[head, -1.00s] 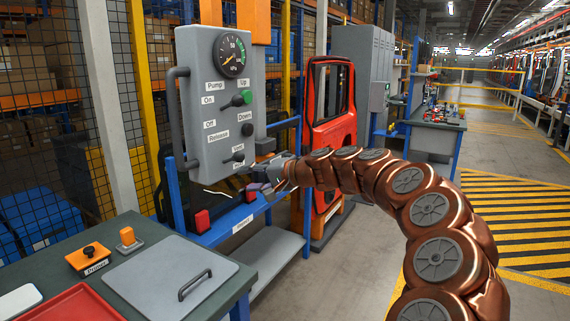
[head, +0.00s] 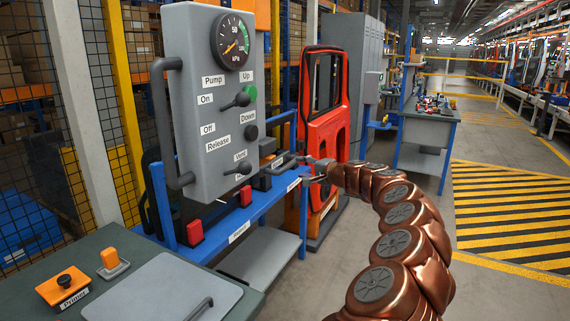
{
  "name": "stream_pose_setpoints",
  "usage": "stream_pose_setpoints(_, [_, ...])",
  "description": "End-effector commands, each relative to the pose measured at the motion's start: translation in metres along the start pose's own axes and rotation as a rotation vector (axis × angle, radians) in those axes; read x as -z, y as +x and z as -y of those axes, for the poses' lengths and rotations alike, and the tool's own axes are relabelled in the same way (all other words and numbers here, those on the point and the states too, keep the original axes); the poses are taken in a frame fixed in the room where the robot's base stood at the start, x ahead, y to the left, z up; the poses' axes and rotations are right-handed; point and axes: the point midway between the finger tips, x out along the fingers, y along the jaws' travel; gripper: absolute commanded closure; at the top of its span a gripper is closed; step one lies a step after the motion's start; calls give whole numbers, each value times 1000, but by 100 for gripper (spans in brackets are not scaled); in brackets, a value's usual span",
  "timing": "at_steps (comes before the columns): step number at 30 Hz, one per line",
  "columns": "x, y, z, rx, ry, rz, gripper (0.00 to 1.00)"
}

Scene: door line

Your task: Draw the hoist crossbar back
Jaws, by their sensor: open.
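The grey hoist panel (head: 215,110) stands on the left, with a gauge (head: 232,40), labelled levers and buttons. A grey vertical bar handle (head: 165,120) runs down its left side. I cannot tell which part is the hoist crossbar; no readable label names it. Dark fittings (head: 268,176) sit on the blue rail (head: 240,220) right of the panel's lower edge. My gripper (head: 306,171) is open at the right end of this rail, in front of the red door. Its fingers are small here, and I cannot tell if they touch a fitting.
A red vehicle door (head: 325,120) stands just behind my gripper. A green bench (head: 110,255) with an orange Primer box (head: 63,288) and a grey lidded plate (head: 165,290) is at the front left.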

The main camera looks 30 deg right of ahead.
Motion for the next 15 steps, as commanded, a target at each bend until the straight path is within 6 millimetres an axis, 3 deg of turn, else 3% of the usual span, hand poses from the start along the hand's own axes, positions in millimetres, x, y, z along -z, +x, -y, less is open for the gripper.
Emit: stream_pose_setpoints(15, [-5,45,-1,-5,-3,7,55])
